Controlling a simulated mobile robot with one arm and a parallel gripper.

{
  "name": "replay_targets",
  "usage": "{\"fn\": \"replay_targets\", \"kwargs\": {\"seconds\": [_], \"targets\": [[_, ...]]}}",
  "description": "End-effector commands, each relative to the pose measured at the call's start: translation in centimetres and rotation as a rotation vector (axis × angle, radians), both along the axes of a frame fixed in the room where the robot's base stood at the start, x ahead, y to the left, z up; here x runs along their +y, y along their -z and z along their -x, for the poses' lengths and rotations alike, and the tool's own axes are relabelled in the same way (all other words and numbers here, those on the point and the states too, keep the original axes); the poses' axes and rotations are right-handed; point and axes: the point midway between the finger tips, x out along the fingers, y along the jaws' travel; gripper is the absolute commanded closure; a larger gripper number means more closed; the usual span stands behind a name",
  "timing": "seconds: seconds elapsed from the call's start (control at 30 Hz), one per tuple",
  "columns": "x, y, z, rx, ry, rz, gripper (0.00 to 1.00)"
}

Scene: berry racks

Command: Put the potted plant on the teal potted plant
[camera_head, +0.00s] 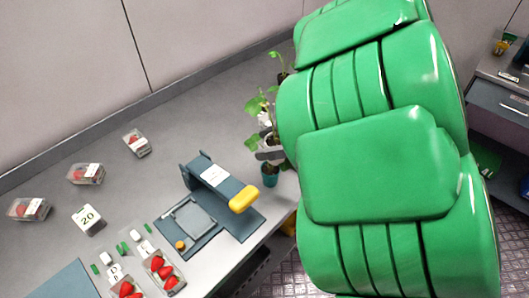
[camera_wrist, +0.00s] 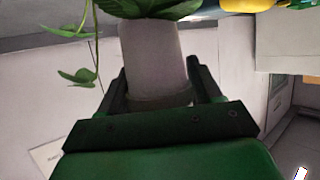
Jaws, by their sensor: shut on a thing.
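My gripper (camera_wrist: 155,80) is shut on a pale grey potted plant (camera_wrist: 150,52), whose pot sits between the two dark fingers in the wrist view. Its green leaves rise at the top, and one stem trails left. In the head view this plant (camera_head: 262,106) is at the left edge of my green arm, which partly hides it. The teal potted plant (camera_head: 270,174) shows just below my gripper in the head view, near the counter's right end. Its top is covered by my gripper, so I cannot tell whether the two pots touch.
Another plant in a dark pot (camera_head: 282,74) stands behind, partly hidden by my arm. A dark scale-like device with a yellow handle (camera_head: 243,199) is left of the teal pot. Strawberry boxes (camera_head: 86,174) and a "20" block (camera_head: 88,220) lie further left.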

Motion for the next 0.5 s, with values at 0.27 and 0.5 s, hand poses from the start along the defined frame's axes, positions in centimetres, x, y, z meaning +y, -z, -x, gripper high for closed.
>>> {"fn": "replay_targets", "kwargs": {"seconds": [0.27, 0.5], "targets": [[0.5, 2.3, -1.8, 0.002, -0.002, -0.002, 0.69], [0.9, 3.7, -3.0, 0.001, -0.003, -0.003, 0.69]]}}
